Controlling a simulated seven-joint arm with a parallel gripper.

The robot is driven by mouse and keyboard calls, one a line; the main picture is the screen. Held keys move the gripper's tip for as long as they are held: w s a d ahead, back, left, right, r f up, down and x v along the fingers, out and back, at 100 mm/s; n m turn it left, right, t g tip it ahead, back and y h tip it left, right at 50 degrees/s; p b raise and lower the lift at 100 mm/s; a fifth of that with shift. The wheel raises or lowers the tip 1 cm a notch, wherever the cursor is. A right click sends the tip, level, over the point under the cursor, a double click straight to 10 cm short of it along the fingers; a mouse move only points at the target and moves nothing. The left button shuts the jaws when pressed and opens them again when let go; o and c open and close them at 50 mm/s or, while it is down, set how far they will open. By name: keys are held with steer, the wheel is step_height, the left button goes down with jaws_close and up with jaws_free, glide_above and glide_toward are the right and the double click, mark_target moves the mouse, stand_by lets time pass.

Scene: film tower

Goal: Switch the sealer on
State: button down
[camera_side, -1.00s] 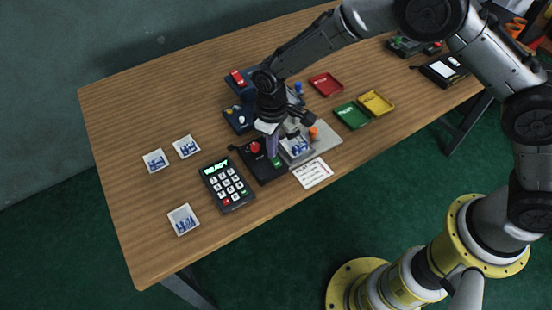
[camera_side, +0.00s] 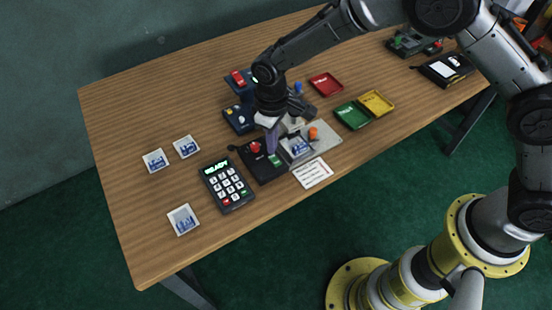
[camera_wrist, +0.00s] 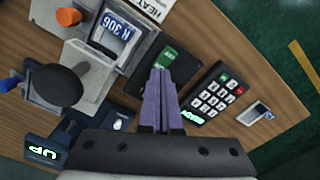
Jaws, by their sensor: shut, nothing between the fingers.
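A black control box (camera_side: 262,165) with a red button (camera_side: 255,147) and a small green switch (camera_side: 275,160) stands near the table's front edge. Its green switch also shows in the wrist view (camera_wrist: 168,57). Next to it is a grey unit (camera_side: 322,138) with an orange knob (camera_side: 313,133); in the wrist view it has a black round knob (camera_wrist: 58,85) and holds a slide marked N 306 (camera_wrist: 122,27). My gripper (camera_wrist: 159,70) is shut and empty, its purple fingertips close to the green switch. I cannot tell whether they touch it. The red button is hidden in the wrist view.
A white printed card (camera_side: 313,173) lies in front. Red (camera_side: 326,85), green (camera_side: 351,115) and yellow (camera_side: 377,103) trays lie right. A blue device (camera_wrist: 42,152) reads UP.

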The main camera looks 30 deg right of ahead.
mark_target(273, 157)
steer(key=shift+r, duration=2.2)
